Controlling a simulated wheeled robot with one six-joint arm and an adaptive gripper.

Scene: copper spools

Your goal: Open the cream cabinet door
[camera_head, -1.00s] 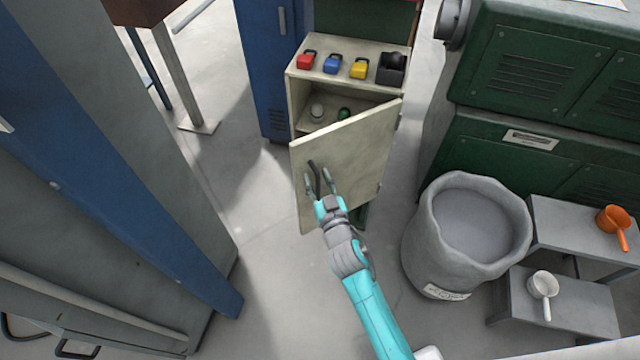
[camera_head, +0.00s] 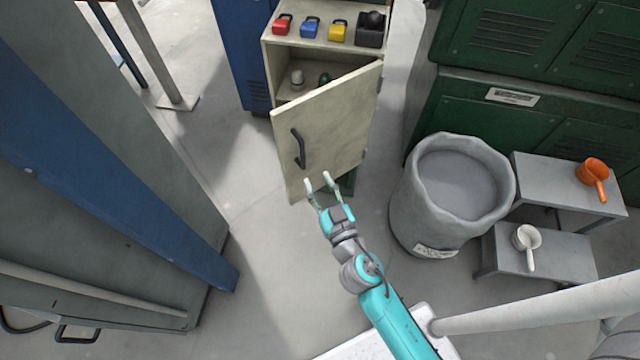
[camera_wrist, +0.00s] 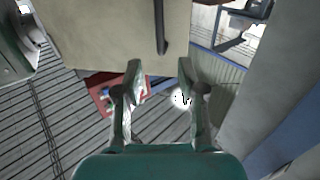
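The cream cabinet (camera_head: 322,52) stands at the upper middle of the head view. Its door (camera_head: 338,118) is ajar, hinged on the right, with the left edge swung out toward me. A dark curved handle (camera_head: 298,148) is on the door's outer face near its left edge. My gripper (camera_head: 320,182) is open and empty, in front of the door's lower part, below and right of the handle and apart from it. In the wrist view the door (camera_wrist: 110,30) and handle (camera_wrist: 160,28) show beyond the open fingers (camera_wrist: 158,80).
Red, blue and yellow padlocks (camera_head: 311,27) and a dark holder sit on the cabinet top. Small items (camera_head: 297,78) stand inside. A grey bin (camera_head: 412,200) and a step stool (camera_head: 500,255) stand to the right. Open floor (camera_head: 245,200) lies left of the door.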

